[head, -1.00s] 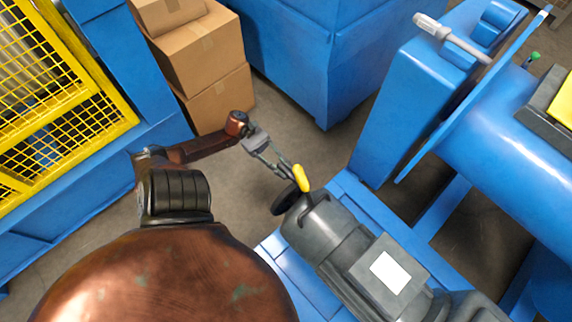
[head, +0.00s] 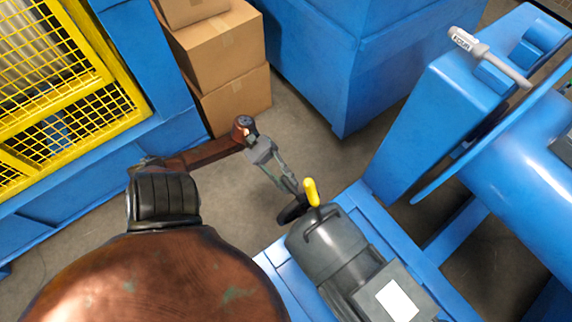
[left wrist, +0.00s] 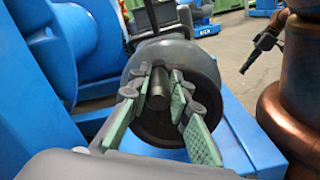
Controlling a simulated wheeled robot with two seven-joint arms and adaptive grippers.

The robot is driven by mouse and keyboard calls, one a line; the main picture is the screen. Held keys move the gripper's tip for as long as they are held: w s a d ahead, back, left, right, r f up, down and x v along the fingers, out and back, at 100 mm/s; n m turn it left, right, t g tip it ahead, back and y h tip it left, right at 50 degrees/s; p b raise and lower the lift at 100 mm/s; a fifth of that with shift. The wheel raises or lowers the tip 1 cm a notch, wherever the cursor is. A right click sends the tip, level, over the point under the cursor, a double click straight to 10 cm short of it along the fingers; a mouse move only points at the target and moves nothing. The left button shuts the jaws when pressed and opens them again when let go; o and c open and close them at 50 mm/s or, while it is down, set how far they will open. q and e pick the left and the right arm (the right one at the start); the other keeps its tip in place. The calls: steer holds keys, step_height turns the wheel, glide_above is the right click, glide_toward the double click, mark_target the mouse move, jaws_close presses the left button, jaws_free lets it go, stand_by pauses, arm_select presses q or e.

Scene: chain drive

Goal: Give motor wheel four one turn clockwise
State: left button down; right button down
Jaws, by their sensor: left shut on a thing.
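A dark round motor wheel (head: 291,210) sits on the end of a grey motor (head: 328,243) in the head view. In the left wrist view the wheel (left wrist: 170,118) faces me, with a black peg-like handle (left wrist: 158,88) standing out from it. My left gripper (head: 295,187) reaches down to the wheel. Its green-padded fingers (left wrist: 164,84) are shut on the handle, one on each side.
The motor stands on a blue frame (head: 272,260). Blue machinery with a large drum (head: 520,180) fills the right side. Cardboard boxes (head: 222,50) are stacked at the back. A yellow mesh guard (head: 60,75) is at the left. Bare floor (head: 310,150) lies between.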

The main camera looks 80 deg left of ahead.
arm_select(q)
steer(key=shift+s+f, duration=0.15)
steer(key=shift+f, duration=0.35)
steer(key=c, duration=2.1)
jaws_free()
steer(key=o, duration=0.3)
steer(key=shift+r, duration=0.1)
steer(key=shift+o, duration=0.2)
steer(key=shift+r, duration=0.1)
steer(key=v, duration=1.2)
